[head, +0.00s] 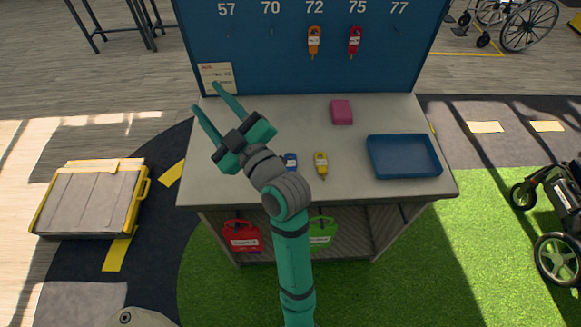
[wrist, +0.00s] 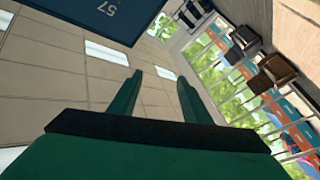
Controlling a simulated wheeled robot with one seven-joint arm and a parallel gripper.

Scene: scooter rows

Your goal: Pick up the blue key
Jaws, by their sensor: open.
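The blue key (head: 291,161) lies on the grey counter (head: 240,180), close to the front edge. It is partly hidden behind my wrist in the head view. A yellow key (head: 321,165) lies just to its right. My gripper (head: 206,97) is open and empty, raised above the left part of the counter, apart from the blue key. In the wrist view my two green fingers (wrist: 157,95) are spread, pointing towards the ceiling and windows; no key shows there.
A blue tray (head: 404,156) sits at the counter's right and a pink block (head: 341,112) at the back. The blue board (head: 270,60) stands behind, with an orange key (head: 314,42) and a red key (head: 354,41) hanging. A wheeled device (head: 555,205) stands right.

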